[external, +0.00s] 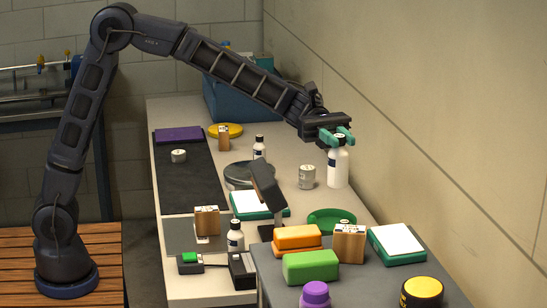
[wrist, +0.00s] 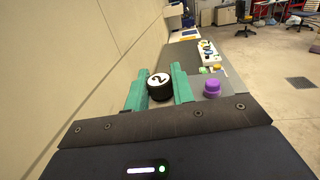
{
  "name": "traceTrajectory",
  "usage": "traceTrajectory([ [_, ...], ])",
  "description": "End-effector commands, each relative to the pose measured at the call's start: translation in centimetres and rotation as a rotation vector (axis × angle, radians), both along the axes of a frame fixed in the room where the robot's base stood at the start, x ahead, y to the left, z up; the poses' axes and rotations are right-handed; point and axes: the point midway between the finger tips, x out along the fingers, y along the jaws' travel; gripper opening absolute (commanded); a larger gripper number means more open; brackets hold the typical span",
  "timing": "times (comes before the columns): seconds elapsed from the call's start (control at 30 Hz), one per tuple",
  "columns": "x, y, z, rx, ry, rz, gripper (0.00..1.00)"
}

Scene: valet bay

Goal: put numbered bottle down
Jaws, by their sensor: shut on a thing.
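The numbered bottle (external: 338,167) is white with a dark band and stands upright near the wall at the right side of the long pale bench (external: 282,142). Its black cap shows a white disc with a 2 in the wrist view (wrist: 159,86). My gripper (external: 338,134) is shut on the bottle's top from above, with a green finger on each side of the cap, as the wrist view also shows (wrist: 159,80). I cannot tell whether the bottle's base touches the bench. The bottle's lower part is hidden in the wrist view.
A white can (external: 307,177) stands just left of the bottle. A round grey dish (external: 239,176) and two other white bottles (external: 259,147) (external: 236,237) are further left. A grey table (external: 349,283) in front holds several boxes and jars. The wall (external: 430,120) is close on the right.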

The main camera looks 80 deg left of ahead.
Motion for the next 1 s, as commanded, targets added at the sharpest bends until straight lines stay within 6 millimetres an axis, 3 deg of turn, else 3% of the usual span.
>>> traceTrajectory([
  [0.03,-0.4,-2.3,0.6,-0.001,-0.001,-0.017,0.00],
  [0.3,-2.6,-12.8,3.2,-0.001,-0.002,-0.082,0.00],
  [0.5,-4.7,-18.8,4.8,-0.001,-0.001,-0.119,0.00],
  [0.6,-5.5,-20.6,5.3,-0.001,0.000,-0.131,0.00],
  [0.77,-6.0,-21.9,5.4,0.000,0.001,-0.138,0.00],
  [1.0,-6.1,-22.0,1.1,0.001,0.004,-0.139,0.00],
])
